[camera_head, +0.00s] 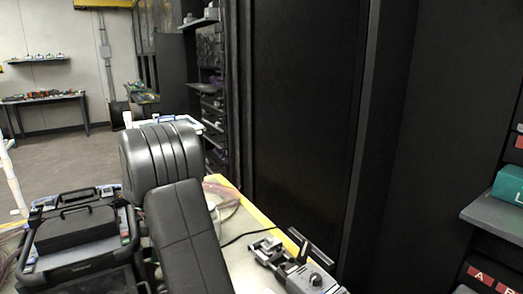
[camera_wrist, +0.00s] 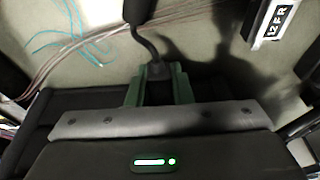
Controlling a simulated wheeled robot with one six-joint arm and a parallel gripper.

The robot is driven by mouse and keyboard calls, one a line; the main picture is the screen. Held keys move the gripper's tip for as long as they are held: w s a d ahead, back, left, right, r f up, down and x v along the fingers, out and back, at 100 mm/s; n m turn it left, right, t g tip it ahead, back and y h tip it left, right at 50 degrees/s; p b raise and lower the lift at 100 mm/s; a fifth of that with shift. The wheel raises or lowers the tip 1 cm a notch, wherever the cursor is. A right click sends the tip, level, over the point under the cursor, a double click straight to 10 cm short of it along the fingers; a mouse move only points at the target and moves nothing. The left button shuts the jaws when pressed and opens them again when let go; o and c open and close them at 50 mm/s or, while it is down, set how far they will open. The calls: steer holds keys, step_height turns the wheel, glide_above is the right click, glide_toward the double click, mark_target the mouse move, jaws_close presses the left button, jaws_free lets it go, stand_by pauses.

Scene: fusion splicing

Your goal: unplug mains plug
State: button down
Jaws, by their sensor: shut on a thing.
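My gripper (camera_wrist: 158,88) shows in the wrist view, its green fingers closed on the sides of a small dark block that appears to be the mains plug (camera_wrist: 156,71). A black cord (camera_wrist: 148,46) runs up from the plug to a dark cylindrical part (camera_wrist: 138,10) at the top edge. The plug's far face and any socket are not clear, so I cannot tell whether it is seated or apart. In the head view my arm hides the gripper and plug.
A pale bench (camera_head: 244,254) with a yellow edge carries a small grey device (camera_head: 300,270) and a thin black cable (camera_head: 240,238). A black case (camera_head: 75,235) stands left, dark cabinets (camera_head: 305,110) rise behind.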

steer(key=shift+w+d, duration=0.4)
steer(key=shift+d, duration=0.2)
steer(key=shift+w+d, duration=0.35)
steer(key=shift+d, duration=0.2)
steer(key=shift+s+d, duration=0.1)
steer(key=shift+s, duration=0.05)
steer(key=shift+s+d+b, duration=0.45)
steer(key=shift+s+d, duration=0.45)
steer(key=shift+s, duration=0.25)
steer(key=shift+b+x, duration=0.55)
steer(key=shift+x, duration=0.3)
stand_by(0.5)
steer(key=c, duration=1.2)
jaws_free()
steer(key=shift+w+d, duration=0.1)
steer(key=shift+d, duration=0.1)
